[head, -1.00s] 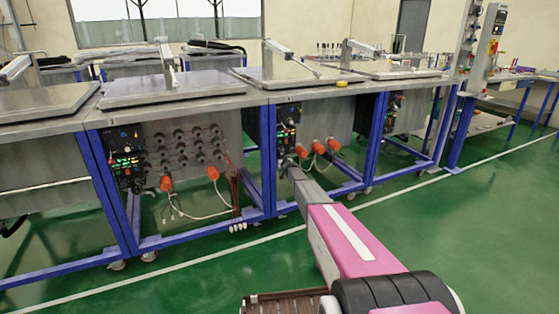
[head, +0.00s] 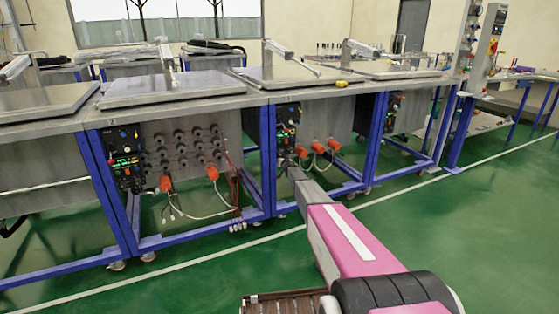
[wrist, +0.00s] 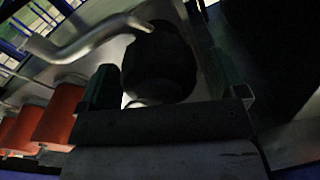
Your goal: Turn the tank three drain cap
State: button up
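A dark, round cap (wrist: 158,62) shows in the wrist view, with a pale metal pipe (wrist: 90,42) to its left. I take it to be the drain cap; no label on it can be read. My gripper (wrist: 163,82) has one finger on each side of the cap. Light gaps show between the cap and the fingers, so it looks open around the cap. In the head view my gripper (head: 289,166) is small and dark, at the lower part of the control panel (head: 287,125) under the third bench; the cap cannot be made out there.
Orange plugs (wrist: 55,118) lie left of my gripper in the wrist view; orange plugs (head: 318,146) with white cables also show in the head view. Blue frame legs (head: 268,160) stand beside my arm. The green floor (head: 470,235) in front is clear.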

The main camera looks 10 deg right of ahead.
jog(key=v, duration=1)
jog(key=shift+s, duration=0.4)
jog(key=shift+d, duration=0.1)
jog(key=s+d+r+m+g+h, duration=0.15)
jog(key=s+g+h, duration=0.25)
jog(key=s, duration=1.3)
jog(key=s+d+r+m+g+h, duration=0.15)
jog(key=s+g+h, duration=0.25)
jog(key=s, duration=1.2)
jog(key=s+a+r+n+g, duration=0.1)
jog(key=s+a+g, duration=0.1)
jog(key=s, duration=0.9)
jog(key=s+a+r+n+g+y, duration=0.1)
jog(key=s+g, duration=0.3)
jog(key=s, duration=0.7)
jog(key=s+a+r+g+y, duration=0.1)
jog(key=s+a+g, duration=0.2)
jog(key=s, duration=0.8)
jog(key=shift+s+a+r+n, duration=0.2)
jog(key=shift+s+a+n, duration=0.15)
jog(key=shift+s+n, duration=0.05)
